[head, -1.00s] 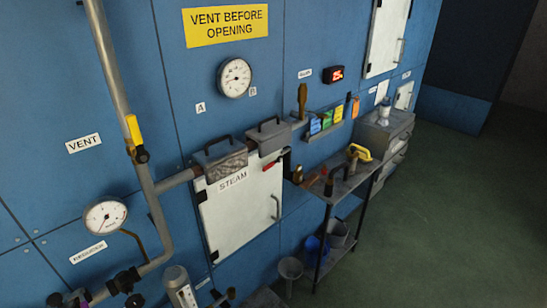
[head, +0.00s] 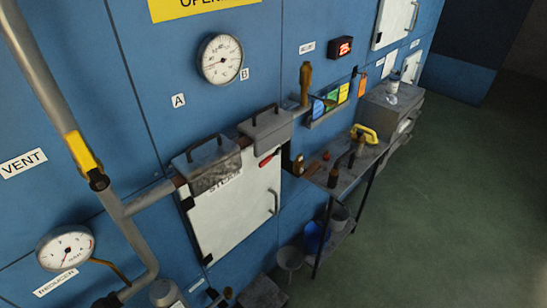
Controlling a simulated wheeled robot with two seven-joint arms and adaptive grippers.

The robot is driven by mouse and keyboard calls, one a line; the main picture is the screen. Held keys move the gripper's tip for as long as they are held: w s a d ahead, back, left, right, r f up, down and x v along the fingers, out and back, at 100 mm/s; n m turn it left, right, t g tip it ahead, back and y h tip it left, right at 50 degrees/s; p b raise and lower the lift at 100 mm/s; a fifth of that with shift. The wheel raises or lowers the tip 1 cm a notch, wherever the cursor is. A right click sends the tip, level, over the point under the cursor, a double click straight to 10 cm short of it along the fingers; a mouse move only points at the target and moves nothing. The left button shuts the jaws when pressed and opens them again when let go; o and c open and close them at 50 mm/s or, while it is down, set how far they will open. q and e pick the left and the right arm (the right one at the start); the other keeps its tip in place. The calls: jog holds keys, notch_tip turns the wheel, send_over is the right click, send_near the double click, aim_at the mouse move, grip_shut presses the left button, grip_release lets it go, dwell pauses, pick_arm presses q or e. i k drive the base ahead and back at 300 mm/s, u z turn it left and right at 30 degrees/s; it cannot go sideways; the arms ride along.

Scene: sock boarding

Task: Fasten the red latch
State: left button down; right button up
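The red latch (head: 266,160) is a small red handle at the upper right of the white steam door (head: 232,214), just below the right grey box. The door looks closed in its frame and has a grey pull handle (head: 273,202) on its right side. The latch is too small to tell whether it is engaged. Neither of my grippers shows in the head view.
Two grey boxes with handles (head: 213,165) (head: 266,128) sit above the door. A narrow shelf table (head: 345,178) with tools stands to the right. A pipe with a yellow lever (head: 80,152) runs down the left. Green floor (head: 440,220) is clear at right.

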aim_at(278, 152)
jog(key=z, duration=0.55)
jog(key=k, duration=0.65)
jog(key=z, duration=1)
jog(key=i, duration=1.2)
jog(key=u, duration=0.75)
jog(key=i, duration=0.6)
jog(key=u, duration=0.65)
